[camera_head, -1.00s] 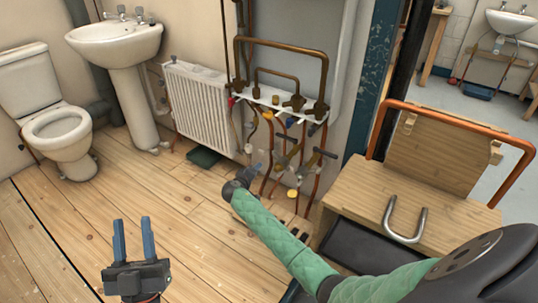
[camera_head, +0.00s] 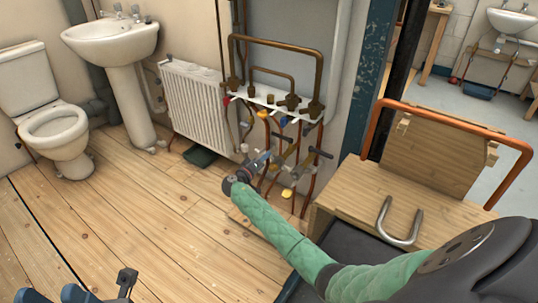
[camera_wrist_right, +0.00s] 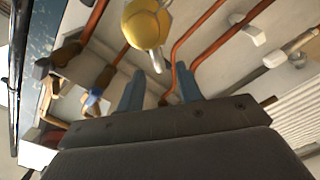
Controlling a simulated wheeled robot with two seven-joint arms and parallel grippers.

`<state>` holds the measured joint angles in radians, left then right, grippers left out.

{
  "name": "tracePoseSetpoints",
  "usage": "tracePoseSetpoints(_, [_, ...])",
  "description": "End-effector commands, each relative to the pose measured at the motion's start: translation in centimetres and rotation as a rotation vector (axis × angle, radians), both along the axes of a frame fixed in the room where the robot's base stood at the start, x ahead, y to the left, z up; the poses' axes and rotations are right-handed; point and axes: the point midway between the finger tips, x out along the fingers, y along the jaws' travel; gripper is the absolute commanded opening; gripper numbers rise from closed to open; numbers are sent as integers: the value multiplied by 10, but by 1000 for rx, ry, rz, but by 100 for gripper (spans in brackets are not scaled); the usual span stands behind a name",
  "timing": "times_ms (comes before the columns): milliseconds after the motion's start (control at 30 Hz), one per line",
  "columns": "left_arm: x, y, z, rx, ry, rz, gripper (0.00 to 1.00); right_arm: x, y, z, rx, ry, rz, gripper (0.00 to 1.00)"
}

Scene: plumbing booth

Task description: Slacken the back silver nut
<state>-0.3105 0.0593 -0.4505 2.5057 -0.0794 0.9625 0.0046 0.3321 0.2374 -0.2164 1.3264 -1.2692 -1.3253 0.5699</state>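My right gripper (camera_head: 264,161) reaches in front of the copper pipework under the wall manifold (camera_head: 272,101). In the right wrist view its two blue fingers (camera_wrist_right: 158,86) stand apart with a gap between them, and nothing is clearly held. A yellow round fitting (camera_wrist_right: 146,24) with a metal stem is close beyond the fingers. Small grey fittings (camera_wrist_right: 255,33) show to the upper right. I cannot tell which part is the back silver nut. My left gripper (camera_head: 95,291) is mostly cut off at the bottom left edge of the head view, so its opening is hidden.
Copper pipes and valves with dark handles (camera_head: 318,152) crowd around the right gripper. A white radiator (camera_head: 195,105) stands left of them. A wooden workbench (camera_head: 365,195) with a bent metal pipe (camera_head: 399,222) is at right. The floor (camera_head: 120,220) at left is clear.

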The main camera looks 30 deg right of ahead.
Motion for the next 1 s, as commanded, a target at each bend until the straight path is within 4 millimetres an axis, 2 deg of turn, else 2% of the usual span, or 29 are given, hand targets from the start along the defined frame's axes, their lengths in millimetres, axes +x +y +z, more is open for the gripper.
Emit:
tracePoseSetpoints(100, [0, -1, -2, -4, -2, -6, 36, 7, -18, 0, -3, -1, 0, 35])
tracePoseSetpoints(300, [0, -2, -3, -7, -3, -15, 36, 16, -38, 0, -1, 1, -1, 35])
tracePoseSetpoints(600, [0, -2, -2, -9, -3, -16, 36, 17, -41, 0, -1, 1, 1, 35])
tracePoseSetpoints(800, [0, -2, -2, -7, -3, -16, 36, 17, -41, 0, 0, 1, 0, 0])
tracePoseSetpoints(1000, [1, -2, -2, -7, -2, -15, 36, 17, -41, 0, -2, 6, 0, 0])
